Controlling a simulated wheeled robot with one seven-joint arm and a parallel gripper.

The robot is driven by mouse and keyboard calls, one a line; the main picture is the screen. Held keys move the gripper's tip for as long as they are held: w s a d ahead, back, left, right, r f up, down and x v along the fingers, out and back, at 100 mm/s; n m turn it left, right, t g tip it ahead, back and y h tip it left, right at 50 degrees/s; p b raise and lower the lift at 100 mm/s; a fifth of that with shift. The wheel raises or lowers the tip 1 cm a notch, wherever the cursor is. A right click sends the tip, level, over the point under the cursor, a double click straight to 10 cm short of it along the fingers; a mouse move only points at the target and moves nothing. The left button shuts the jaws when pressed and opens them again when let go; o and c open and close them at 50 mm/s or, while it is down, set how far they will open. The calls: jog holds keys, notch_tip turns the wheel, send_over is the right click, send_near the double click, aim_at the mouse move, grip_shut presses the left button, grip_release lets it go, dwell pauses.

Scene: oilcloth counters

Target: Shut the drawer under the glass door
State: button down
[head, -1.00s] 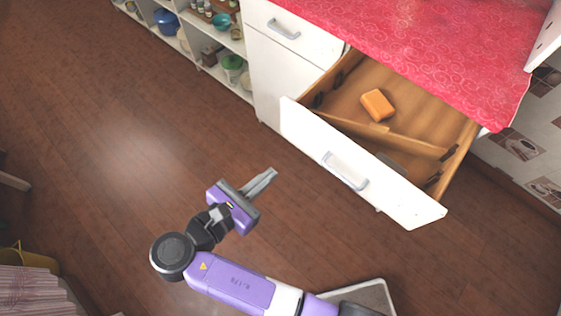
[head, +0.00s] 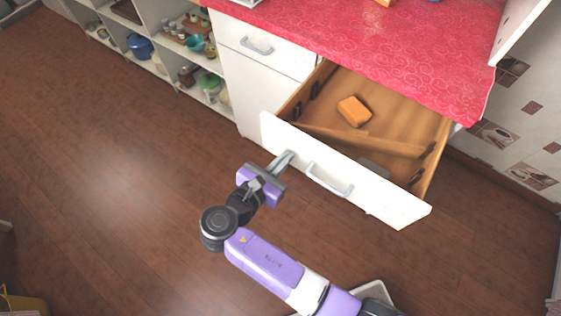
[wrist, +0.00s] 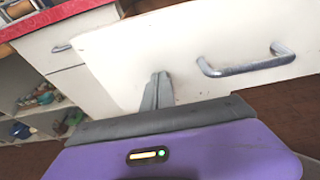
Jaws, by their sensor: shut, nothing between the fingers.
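The drawer (head: 340,176) under the red counter is pulled well open, with a white front and a grey bar handle (head: 329,181). An orange block (head: 354,111) and a dark grey item (head: 373,168) lie inside it, on either side of a wooden divider. My gripper (head: 285,157) is shut and empty, at the left part of the drawer front, left of the handle. In the wrist view the fingertips (wrist: 160,78) are in front of the white panel (wrist: 130,60); I cannot tell whether they touch it. The handle (wrist: 247,60) is to their right. No glass door shows.
A closed white drawer (head: 258,45) and cupboard front are left of the open drawer. Open shelves (head: 170,50) with pots and jars stand further left. The red counter (head: 390,45) overhangs above. Brown floor (head: 110,180) at left is clear.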

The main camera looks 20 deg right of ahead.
jog(key=p, duration=0.1)
send_over(336, 103)
jog(key=shift+s+a, duration=0.1)
jog(key=shift+a, duration=0.2)
jog(key=shift+d+r, duration=0.1)
jog(key=shift+d, duration=0.15)
